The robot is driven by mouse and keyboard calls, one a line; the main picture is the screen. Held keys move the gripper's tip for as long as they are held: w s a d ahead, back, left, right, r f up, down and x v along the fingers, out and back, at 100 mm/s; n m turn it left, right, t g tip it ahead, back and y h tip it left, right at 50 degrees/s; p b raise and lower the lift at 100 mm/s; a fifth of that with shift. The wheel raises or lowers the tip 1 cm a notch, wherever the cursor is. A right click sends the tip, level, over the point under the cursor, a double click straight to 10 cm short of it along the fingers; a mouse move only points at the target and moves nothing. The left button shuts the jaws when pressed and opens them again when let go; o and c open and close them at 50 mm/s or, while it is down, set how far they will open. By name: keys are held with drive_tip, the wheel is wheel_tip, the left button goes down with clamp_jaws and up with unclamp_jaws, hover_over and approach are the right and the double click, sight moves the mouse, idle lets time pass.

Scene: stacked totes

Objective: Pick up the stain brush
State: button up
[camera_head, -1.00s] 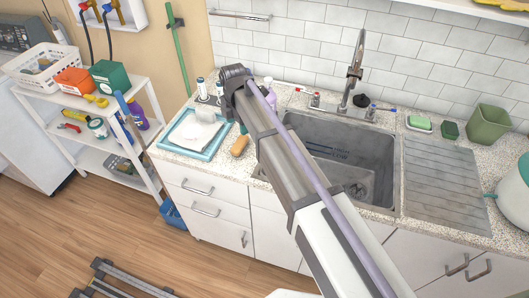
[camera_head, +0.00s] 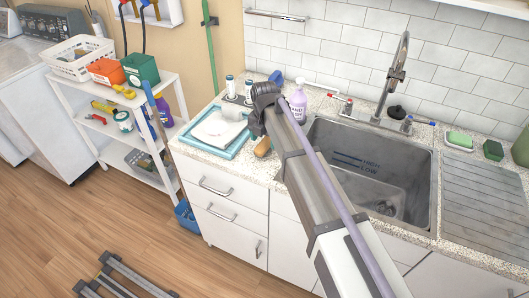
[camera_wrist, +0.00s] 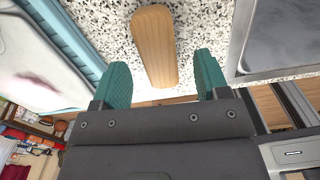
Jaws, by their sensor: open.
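The stain brush, seen as a long wooden block (camera_wrist: 155,45), lies on the speckled counter. In the head view a small end of the brush (camera_head: 262,147) shows beside my arm, and the rest is hidden. My gripper (camera_wrist: 161,64) has two teal fingers spread apart with nothing held between them. In the wrist view the brush lies ahead of the gap between the fingers, nearer the left finger than the right. No contact with the brush is visible. Whether it has bristles underneath is hidden.
A blue tray (camera_head: 188,148) with a white cloth (camera_head: 215,130) lies left of the brush. The sink (camera_head: 408,205) is on the right. A lilac soap bottle (camera_head: 298,103) and white-and-blue canisters (camera_head: 230,88) stand behind. A white shelf cart (camera_head: 168,130) stands at left.

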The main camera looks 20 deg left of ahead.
sight(264, 143)
wheel_tip(264, 143, down, 3)
drive_tip(key=shift+f+b, duration=0.2)
drive_tip(key=shift+b, duration=0.65)
drive_tip(key=shift+r, duration=0.25)
drive_tip(key=c, duration=1)
